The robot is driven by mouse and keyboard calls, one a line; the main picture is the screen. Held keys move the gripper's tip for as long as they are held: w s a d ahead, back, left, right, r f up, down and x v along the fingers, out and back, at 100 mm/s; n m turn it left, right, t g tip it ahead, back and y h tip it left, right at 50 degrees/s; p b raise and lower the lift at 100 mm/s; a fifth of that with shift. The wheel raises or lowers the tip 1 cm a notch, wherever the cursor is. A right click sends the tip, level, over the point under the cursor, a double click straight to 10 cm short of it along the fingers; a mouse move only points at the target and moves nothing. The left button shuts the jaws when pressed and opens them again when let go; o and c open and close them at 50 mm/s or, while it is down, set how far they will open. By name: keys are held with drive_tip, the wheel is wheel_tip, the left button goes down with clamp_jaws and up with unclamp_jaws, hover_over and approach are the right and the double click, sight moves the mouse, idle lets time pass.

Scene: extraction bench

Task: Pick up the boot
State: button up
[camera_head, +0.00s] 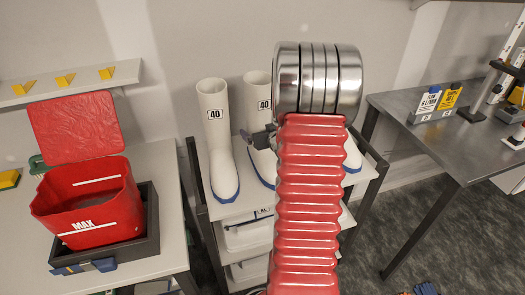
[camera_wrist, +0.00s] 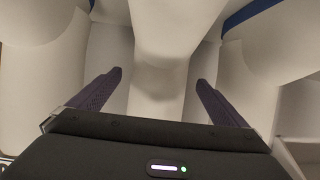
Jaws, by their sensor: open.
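White boots with blue soles stand upright on a cart's top shelf in the head view. The left boot (camera_head: 215,135) is fully in sight and is marked 40. The middle boot (camera_head: 256,93), also marked 40, is partly covered by my arm. A third boot (camera_head: 352,160) shows only in part behind my arm. My gripper (camera_head: 262,138) is at the middle boot's shaft. In the wrist view my gripper (camera_wrist: 160,80) is open, with one dark finger on each side of a white boot part (camera_wrist: 160,40). Visible gaps separate both fingers from it.
The dark-framed cart (camera_head: 205,215) has lower shelves with white bins. A left table holds a red lidded box (camera_head: 85,205) marked MAX in a dark tray (camera_head: 150,215). A grey metal table (camera_head: 455,150) with bottles stands right. Neighbouring boots (camera_wrist: 40,80) crowd both sides in the wrist view.

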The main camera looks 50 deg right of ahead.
sight(260, 105)
drive_tip(key=shift+x, duration=0.9)
drive_tip(key=shift+c, duration=0.6)
drive_tip(key=shift+r, duration=0.1)
drive_tip(key=c, duration=2.1)
drive_tip(key=shift+o, duration=0.2)
drive_tip(key=shift+r, duration=5.05)
